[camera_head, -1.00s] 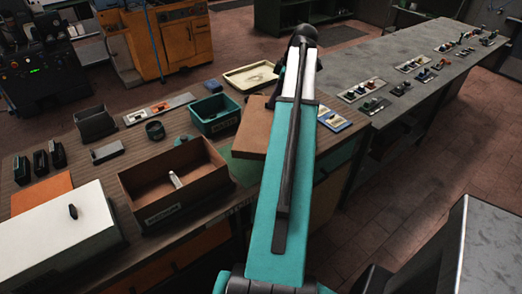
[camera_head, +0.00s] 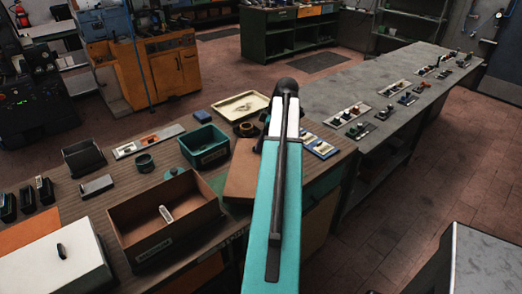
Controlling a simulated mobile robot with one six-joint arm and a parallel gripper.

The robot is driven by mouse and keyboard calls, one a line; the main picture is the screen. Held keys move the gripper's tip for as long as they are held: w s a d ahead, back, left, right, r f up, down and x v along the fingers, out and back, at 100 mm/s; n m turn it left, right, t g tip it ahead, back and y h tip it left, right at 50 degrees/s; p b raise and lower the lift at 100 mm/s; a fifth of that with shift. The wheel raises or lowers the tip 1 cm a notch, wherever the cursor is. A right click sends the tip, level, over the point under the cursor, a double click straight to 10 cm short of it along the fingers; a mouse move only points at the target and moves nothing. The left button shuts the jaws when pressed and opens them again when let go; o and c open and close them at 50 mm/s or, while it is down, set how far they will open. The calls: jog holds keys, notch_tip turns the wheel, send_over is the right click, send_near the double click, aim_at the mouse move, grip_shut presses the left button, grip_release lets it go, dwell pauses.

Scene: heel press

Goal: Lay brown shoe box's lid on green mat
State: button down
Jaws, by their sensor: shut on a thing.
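The brown shoe box's lid (camera_head: 240,172) is a flat brown panel just left of my arm, over the green mat (camera_head: 217,184). Only a sliver of the mat shows at the lid's left edge. I cannot tell whether the lid touches the mat or is slightly above it. The brown shoe box (camera_head: 150,247) stands open to the left, with a small white item inside. My gripper (camera_head: 263,143) is at the lid's far right part, shut on the lid. My arm hides its fingers and the lid's right side.
A teal bin (camera_head: 205,152), a cream tray (camera_head: 241,106) and a dark round item (camera_head: 246,129) stand behind the lid. A white box (camera_head: 55,268) is at the front left. Blue-edged trays (camera_head: 318,146) lie right of my arm. A grey bench (camera_head: 375,100) extends to the right.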

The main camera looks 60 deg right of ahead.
jog(key=shift+f, duration=0.15)
jog(key=shift+f+p, duration=0.6)
jog(key=shift+f, duration=1.25)
jog(key=shift+f, duration=0.1)
jog(key=c, duration=1.8)
grip_release()
jog(key=shift+c, duration=0.2)
jog(key=shift+r, duration=0.25)
jog(key=b+v, duration=0.3)
jog(key=v, duration=0.8)
jog(key=shift+s+r, duration=0.15)
jog(key=shift+r, duration=0.2)
jog(key=shift+d, duration=0.1)
